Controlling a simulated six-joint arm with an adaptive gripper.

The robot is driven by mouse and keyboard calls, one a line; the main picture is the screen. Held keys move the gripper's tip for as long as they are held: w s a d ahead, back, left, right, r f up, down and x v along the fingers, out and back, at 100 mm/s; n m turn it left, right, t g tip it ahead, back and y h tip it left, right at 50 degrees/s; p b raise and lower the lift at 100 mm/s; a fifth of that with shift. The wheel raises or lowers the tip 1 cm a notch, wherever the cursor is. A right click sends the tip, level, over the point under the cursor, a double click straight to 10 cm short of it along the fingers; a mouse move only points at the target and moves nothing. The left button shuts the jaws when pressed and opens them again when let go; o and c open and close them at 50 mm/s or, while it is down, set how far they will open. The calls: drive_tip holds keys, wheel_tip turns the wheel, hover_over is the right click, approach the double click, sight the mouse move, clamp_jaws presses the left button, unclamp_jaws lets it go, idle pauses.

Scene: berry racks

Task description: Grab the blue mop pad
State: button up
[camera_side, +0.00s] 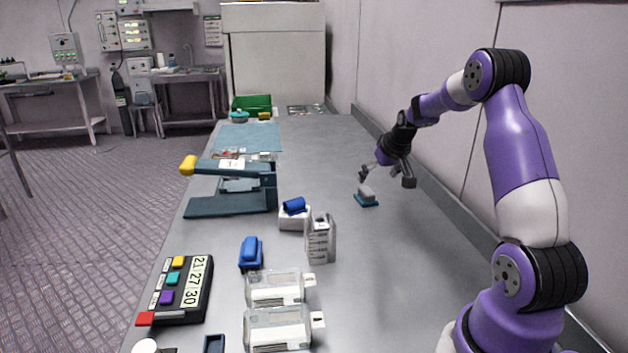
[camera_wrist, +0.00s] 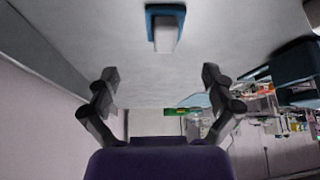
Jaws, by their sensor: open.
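A small blue pad (camera_side: 368,203) with a pale grey block on top lies on the grey bench, right of the middle. In the wrist view the blue pad (camera_wrist: 152,14) and its block are at the top centre, beyond my fingertips. My gripper (camera_side: 371,173) is above and just behind the pad in the side view, apart from it. In the wrist view my gripper (camera_wrist: 160,77) has its fingers spread wide, with nothing between them.
Left of the pad stand a white box with a blue roll (camera_side: 294,207), a grey carton (camera_side: 320,238) and a teal press (camera_side: 232,205). A blue item (camera_side: 250,253) and clear containers (camera_side: 277,328) are nearer. A raised edge runs along the wall. Bench around the pad is clear.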

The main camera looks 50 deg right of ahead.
sight(368, 191)
drive_tip(key=x, duration=0.7)
drive_tip(key=shift+w+a+f, duration=0.2)
drive_tip(key=shift+w+f, duration=0.1)
drive_tip(key=shift+w, duration=0.05)
drive_tip(key=c, duration=1.1)
